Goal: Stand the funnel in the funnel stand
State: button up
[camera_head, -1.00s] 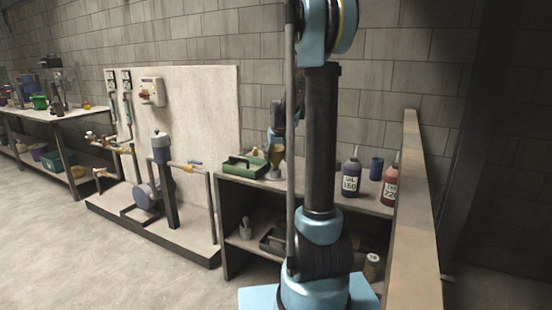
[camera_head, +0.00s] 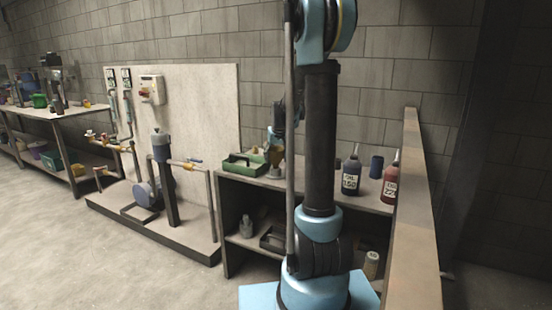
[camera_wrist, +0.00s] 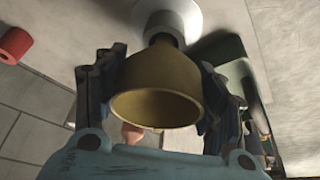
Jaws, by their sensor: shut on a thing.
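The funnel (camera_wrist: 157,75) is brass-yellow and sits between the two fingers of my gripper (camera_wrist: 158,68), which is shut on it. Its wide mouth faces the wrist camera and its dark spout points away. A pale grey round piece, apparently the funnel stand (camera_wrist: 171,17), lies just beyond the spout. The spout overlaps it in view; I cannot tell whether it is inside. In the head view my gripper (camera_head: 277,146) and the funnel (camera_head: 275,160) are low over the bench top, small and partly hidden by my arm. The stand shows there only faintly at the funnel's foot.
A green tray (camera_head: 240,164) stands close to the left of the funnel on the bench (camera_head: 252,180). A dark oil bottle (camera_head: 351,176), a blue cup (camera_head: 376,166) and a red bottle (camera_head: 391,184) stand to the right. In the wrist view a red cylinder (camera_wrist: 14,44) is at upper left.

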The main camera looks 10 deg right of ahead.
jog(key=shift+f, duration=0.45)
dwell(0.4)
jog(key=o, duration=1.1)
jog(key=shift+o, duration=0.2)
jog(key=v, duration=1.2)
jog(key=s+f+g, duration=0.1)
jog(key=s+f, duration=0.1)
jog(key=s, duration=0.9)
jog(key=s+f, duration=0.2)
jog(key=s, duration=0.8)
jog(key=s+f, duration=0.6)
jog(key=s, duration=0.3)
jog(key=s+f+g, duration=0.1)
jog(key=s+f, duration=0.5)
jog(key=s, duration=0.3)
